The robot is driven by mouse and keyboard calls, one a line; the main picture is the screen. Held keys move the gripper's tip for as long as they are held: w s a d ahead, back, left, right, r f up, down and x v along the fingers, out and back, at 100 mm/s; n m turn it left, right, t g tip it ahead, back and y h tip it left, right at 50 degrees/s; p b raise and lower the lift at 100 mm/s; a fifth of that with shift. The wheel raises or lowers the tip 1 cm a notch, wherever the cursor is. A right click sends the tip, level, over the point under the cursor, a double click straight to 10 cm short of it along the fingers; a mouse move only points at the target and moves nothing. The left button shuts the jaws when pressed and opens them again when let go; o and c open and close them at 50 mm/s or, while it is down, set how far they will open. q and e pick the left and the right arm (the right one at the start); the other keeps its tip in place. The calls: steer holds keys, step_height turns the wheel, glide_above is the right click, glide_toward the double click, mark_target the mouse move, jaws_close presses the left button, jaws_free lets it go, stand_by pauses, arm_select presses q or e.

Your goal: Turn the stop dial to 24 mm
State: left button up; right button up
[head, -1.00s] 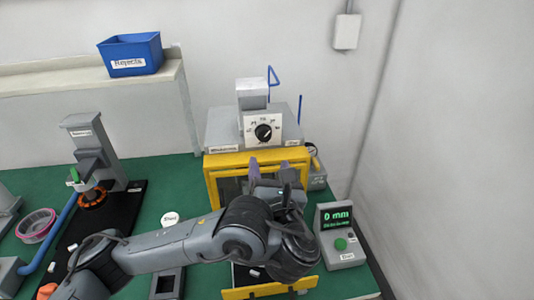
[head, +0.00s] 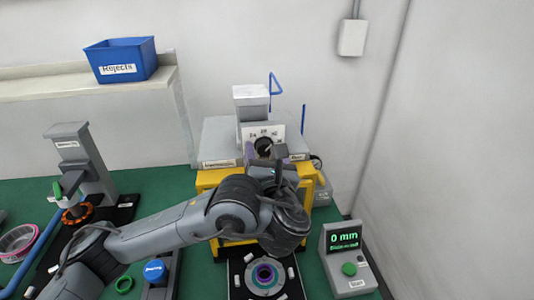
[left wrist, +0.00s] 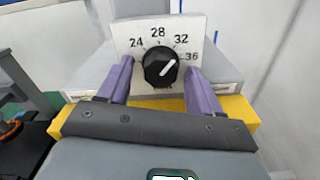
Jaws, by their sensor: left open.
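The stop dial is a black knob (left wrist: 160,66) on a white plate (left wrist: 118,32) marked 24, 28, 32 and 36. Its white pointer line slants up and right, toward the 32–36 side. In the head view the dial (head: 263,146) is partly hidden by my left gripper (head: 265,158). In the left wrist view the purple fingers of my left gripper (left wrist: 160,75) are open, one on each side of the knob, with gaps visible on both sides. How far the tips are from the plate is hard to tell. My right gripper is not in view.
The yellow frame (head: 205,182) of the press stands below the dial. A display box (head: 344,240) reading 0 mm, with a green button, is at right. A ringed part (head: 264,276) lies on the black base. A blue Rejects bin (head: 120,60) sits on the shelf.

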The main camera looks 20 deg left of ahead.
arm_select(q)
steer(key=shift+s, duration=0.1)
steer(key=shift+c, duration=0.5)
steer(key=c, duration=1)
steer(key=shift+o, duration=0.2)
